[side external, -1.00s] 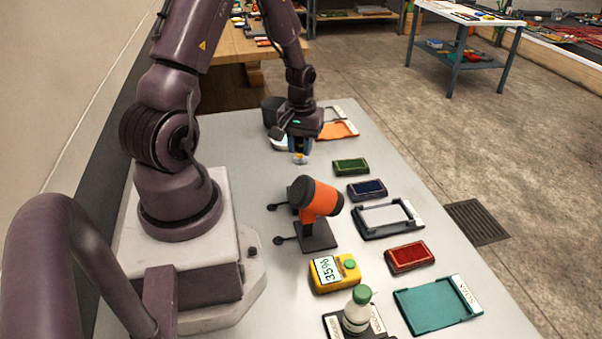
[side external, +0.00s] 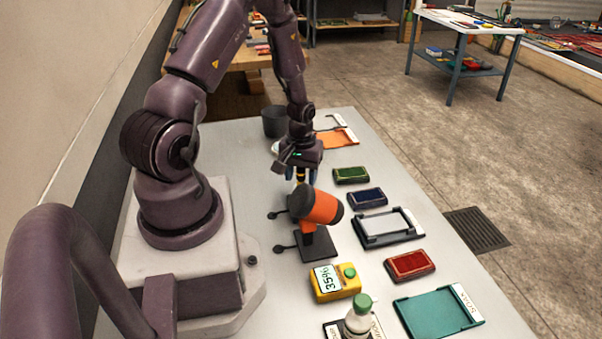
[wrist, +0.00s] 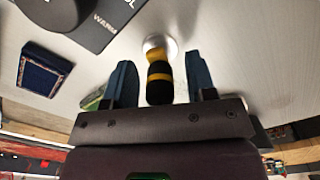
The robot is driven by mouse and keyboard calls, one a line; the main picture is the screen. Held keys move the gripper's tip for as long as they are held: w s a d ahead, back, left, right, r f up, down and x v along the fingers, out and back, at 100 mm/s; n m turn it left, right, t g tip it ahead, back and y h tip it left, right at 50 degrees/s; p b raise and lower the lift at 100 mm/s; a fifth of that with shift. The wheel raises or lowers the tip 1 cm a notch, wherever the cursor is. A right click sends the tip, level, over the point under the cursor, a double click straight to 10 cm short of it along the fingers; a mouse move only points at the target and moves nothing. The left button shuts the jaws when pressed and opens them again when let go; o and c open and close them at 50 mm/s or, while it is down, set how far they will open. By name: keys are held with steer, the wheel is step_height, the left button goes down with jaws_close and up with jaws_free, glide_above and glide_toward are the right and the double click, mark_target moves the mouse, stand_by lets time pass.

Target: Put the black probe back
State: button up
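A slim upright thing with yellow and black bands (wrist: 159,78) stands between my fingers in the wrist view, over a small whitish round base (wrist: 160,43). It may be the black probe; I cannot tell for sure. My gripper (side external: 300,178) points down at the table behind the orange-and-black device. Its dark blue fingers (wrist: 162,72) are apart, with a gap on each side of the banded thing. In the side view the banded thing's lower part is hidden by the orange device.
The orange-and-black device (side external: 320,208) on its black stand (side external: 316,246) is close in front of my gripper. A dark cup (side external: 275,122) stands behind. Green (side external: 351,175), blue (side external: 367,197) and red (side external: 410,265) boxes, a yellow meter (side external: 335,283) and a green-capped bottle (side external: 359,314) lie rightward and nearer.

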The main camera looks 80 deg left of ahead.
step_height(320, 180, up, 12)
steer(key=shift+f, duration=0.1)
steer(key=w+d+r+m+t+y, duration=0.1)
steer(key=w+d+r+m+t, duration=0.15)
steer(key=d+r+m, duration=0.75)
steer(key=s+d+r+t, duration=0.1)
steer(key=s+d+r, duration=0.3)
steer(key=d+r, duration=0.1)
steer(key=s+d+r+m+t+h, duration=0.1)
steer(key=s+d+r+t, duration=0.1)
steer(key=d+r, duration=0.4)
steer(key=shift+s+d+m, duration=0.3)
steer(key=shift+s+d, duration=0.55)
steer(key=shift+d, duration=0.25)
